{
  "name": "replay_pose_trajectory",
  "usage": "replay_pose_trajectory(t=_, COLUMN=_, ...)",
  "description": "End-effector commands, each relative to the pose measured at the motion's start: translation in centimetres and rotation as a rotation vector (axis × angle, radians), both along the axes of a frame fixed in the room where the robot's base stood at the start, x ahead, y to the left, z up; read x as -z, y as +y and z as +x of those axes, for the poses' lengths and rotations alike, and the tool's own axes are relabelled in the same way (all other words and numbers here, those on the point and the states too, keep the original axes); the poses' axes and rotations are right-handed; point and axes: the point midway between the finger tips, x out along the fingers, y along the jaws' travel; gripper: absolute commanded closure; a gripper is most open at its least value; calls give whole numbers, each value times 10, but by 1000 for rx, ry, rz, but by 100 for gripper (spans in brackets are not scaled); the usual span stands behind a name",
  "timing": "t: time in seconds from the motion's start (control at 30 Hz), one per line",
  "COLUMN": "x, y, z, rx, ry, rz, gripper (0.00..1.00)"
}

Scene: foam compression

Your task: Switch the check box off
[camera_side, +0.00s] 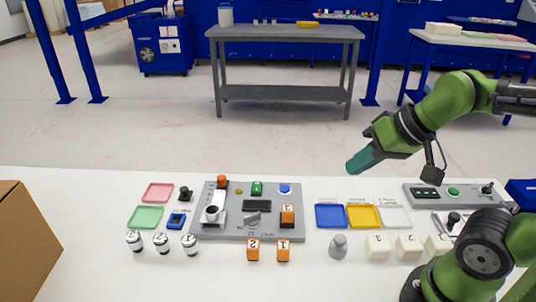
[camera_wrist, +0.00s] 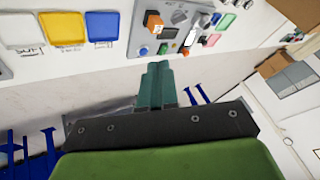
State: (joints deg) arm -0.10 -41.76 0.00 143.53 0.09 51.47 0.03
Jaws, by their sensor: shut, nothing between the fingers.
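My gripper (camera_side: 358,162) is shut and empty, with teal fingers pointing down and left. It hangs in the air above the back edge of the white table, behind the coloured trays. In the wrist view its fingers (camera_wrist: 157,82) are together. A grey control box (camera_side: 450,195) with dark switches, a green button and a small lever stands at the right. I cannot tell which one is the check box, or any switch's state.
Blue (camera_side: 330,216), yellow (camera_side: 364,216) and white trays lie in the middle. Pink (camera_side: 157,192) and green (camera_side: 145,217) trays lie left. Several white pieces, orange blocks (camera_side: 253,250) and a grey weight (camera_side: 338,246) stand in front. A cardboard box (camera_side: 25,240) fills the left corner.

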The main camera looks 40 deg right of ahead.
Motion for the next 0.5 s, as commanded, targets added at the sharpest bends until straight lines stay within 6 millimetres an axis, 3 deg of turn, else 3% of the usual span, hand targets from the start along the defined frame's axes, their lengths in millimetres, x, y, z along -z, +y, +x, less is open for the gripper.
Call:
replay_pose_trajectory(t=0.33, x=-7, y=0, z=-1, rx=1, ry=-25, rz=-1, gripper=100)
replay_pose_trajectory(t=0.5, x=4, y=0, z=3, rx=-3, ry=24, rz=-1, gripper=100)
